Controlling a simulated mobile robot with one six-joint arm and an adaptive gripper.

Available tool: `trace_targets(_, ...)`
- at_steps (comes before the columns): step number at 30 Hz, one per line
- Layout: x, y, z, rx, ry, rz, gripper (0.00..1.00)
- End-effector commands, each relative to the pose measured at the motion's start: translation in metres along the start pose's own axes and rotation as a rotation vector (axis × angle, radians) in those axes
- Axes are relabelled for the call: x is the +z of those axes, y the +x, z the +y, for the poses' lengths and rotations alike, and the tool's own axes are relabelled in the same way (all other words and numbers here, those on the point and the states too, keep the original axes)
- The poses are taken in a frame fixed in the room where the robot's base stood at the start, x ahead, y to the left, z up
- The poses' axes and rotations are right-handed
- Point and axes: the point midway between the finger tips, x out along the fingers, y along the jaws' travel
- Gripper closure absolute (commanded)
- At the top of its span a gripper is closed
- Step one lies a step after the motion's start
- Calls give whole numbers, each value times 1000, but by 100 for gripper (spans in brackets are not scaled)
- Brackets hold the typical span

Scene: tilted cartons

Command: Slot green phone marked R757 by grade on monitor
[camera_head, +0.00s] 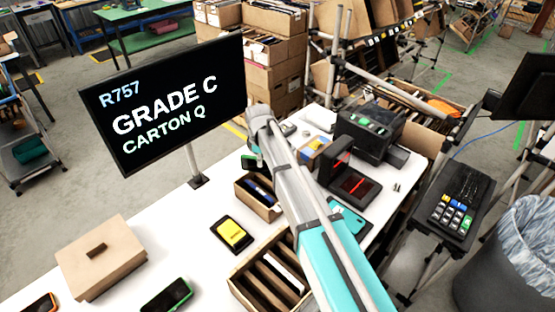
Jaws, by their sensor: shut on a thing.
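The monitor (165,100) at the left reads R757, GRADE C, CARTON Q. My gripper (256,158) is at the far end of my arm, mostly hidden behind its links, above the table behind the small carton. It is shut on a green phone (248,163), of which only a sliver shows; no marking can be read on it. A small open carton (242,193) with dark phones inside stands just in front. A larger slotted carton (243,292) with brown dividers stands at the front edge, partly covered by my arm. No carton letters are legible.
A yellow-screened phone (231,233) lies between the cartons and the closed box (100,256). A green-edged dark phone (166,295) and an orange-edged phone (40,303) lie at the front. A teal phone (348,218), red-lit scanner (349,184) and black printer (370,132) are right of my arm.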

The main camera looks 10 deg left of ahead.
Motion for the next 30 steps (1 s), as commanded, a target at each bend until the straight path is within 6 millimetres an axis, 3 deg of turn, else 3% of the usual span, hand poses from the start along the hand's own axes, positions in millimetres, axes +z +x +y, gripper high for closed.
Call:
trace_targets(6,30,2,13,0,302,2,100)
trace_targets(12,46,2,20,0,479,3,100)
trace_targets(30,50,3,22,0,538,3,100)
